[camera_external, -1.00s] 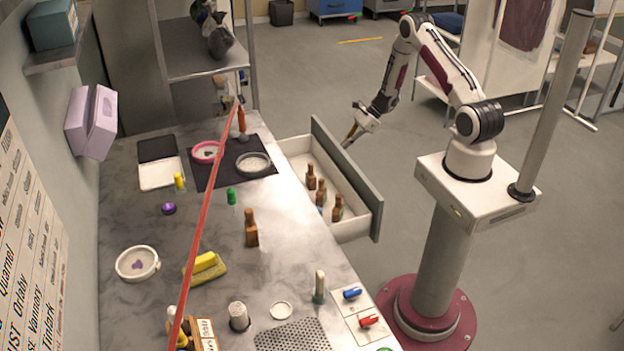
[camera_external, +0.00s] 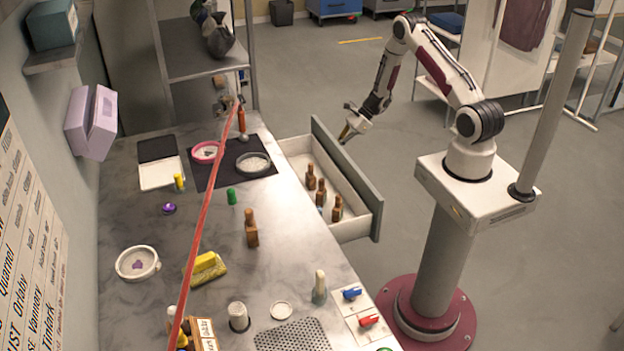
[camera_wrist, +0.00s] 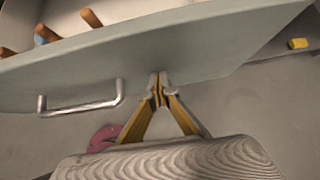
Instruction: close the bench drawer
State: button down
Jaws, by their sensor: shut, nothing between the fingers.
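The bench drawer (camera_external: 352,183) stands pulled out from the right side of the bench, with several brown bottles (camera_external: 322,192) inside. Its grey-green front panel also shows in the wrist view (camera_wrist: 185,48), with a metal bar handle (camera_wrist: 82,106) to the left of my fingertips. My gripper (camera_external: 345,138) is on the outer side of the drawer front, near its far end. In the wrist view my gripper (camera_wrist: 161,84) is shut and empty, its tips at the panel's lower edge in the picture. I cannot tell whether they touch it.
The marble bench top (camera_external: 300,245) holds a brown bottle (camera_external: 251,228), dishes, a yellow sponge (camera_external: 207,267) and a red strap (camera_external: 205,215) stretched above it. A metal shelf (camera_external: 200,62) stands behind.

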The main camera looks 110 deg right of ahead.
jog(key=w, duration=2.6)
jog(key=shift+w, duration=0.7)
jog(key=shift+w+a+r, duration=0.1)
jog(key=shift+w+r, duration=0.05)
jog(key=shift+s, duration=0.75)
jog(key=s, duration=0.3)
jog(key=shift+s, duration=0.3)
jog(key=v, duration=0.9)
jog(key=shift+s+r, duration=0.15)
jog(key=shift+s, duration=0.1)
